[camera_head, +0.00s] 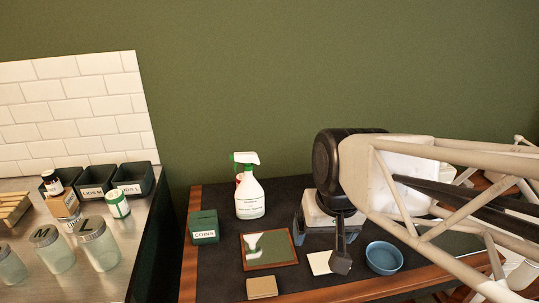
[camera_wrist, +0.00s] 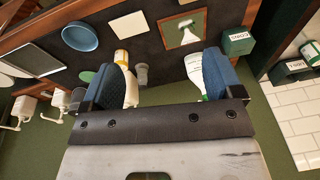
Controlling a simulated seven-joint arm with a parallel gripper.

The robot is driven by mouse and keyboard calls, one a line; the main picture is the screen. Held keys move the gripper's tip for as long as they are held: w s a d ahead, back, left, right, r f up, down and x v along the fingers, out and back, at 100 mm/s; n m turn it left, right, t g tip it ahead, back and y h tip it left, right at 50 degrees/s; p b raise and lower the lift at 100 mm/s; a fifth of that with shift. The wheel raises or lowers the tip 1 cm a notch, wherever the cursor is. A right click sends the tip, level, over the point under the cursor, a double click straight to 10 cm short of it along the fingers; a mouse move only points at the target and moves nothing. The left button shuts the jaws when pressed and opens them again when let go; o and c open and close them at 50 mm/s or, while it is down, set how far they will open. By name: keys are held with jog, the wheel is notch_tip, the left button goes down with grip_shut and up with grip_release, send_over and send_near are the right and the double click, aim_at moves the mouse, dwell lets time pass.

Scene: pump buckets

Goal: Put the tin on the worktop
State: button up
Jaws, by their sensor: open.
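A yellow-and-white can (camera_wrist: 121,58) shows in the wrist view beside my left-hand finger; it may be the tin, but I cannot tell for sure. In the head view my arm covers that area. A green box marked COINS (camera_head: 204,227) stands at the left of the dark table; it also shows in the wrist view (camera_wrist: 238,42). A white-and-green lidded container (camera_head: 117,204) stands on the steel worktop (camera_head: 95,287) at left. My gripper (camera_wrist: 168,78) is open over the dark table, with nothing seen held between its blue fingers.
A blue bowl (camera_head: 384,257) and a tan block (camera_head: 262,287) lie near the front. Jars (camera_head: 98,243) and dark bins (camera_head: 134,180) crowd the worktop; its front right part is bare.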

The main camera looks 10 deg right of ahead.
jog(key=shift+s+d+f+n+h, duration=0.2)
jog(key=shift+s+d, duration=0.25)
jog(key=shift+s, duration=0.2)
jog(key=shift+s+d+f+n+h, duration=0.1)
jog(key=shift+s+d+n+h, duration=0.1)
jog(key=shift+s+d, duration=0.35)
jog(key=shift+s+a, duration=0.1)
jog(key=shift+a, duration=0.05)
dwell(0.4)
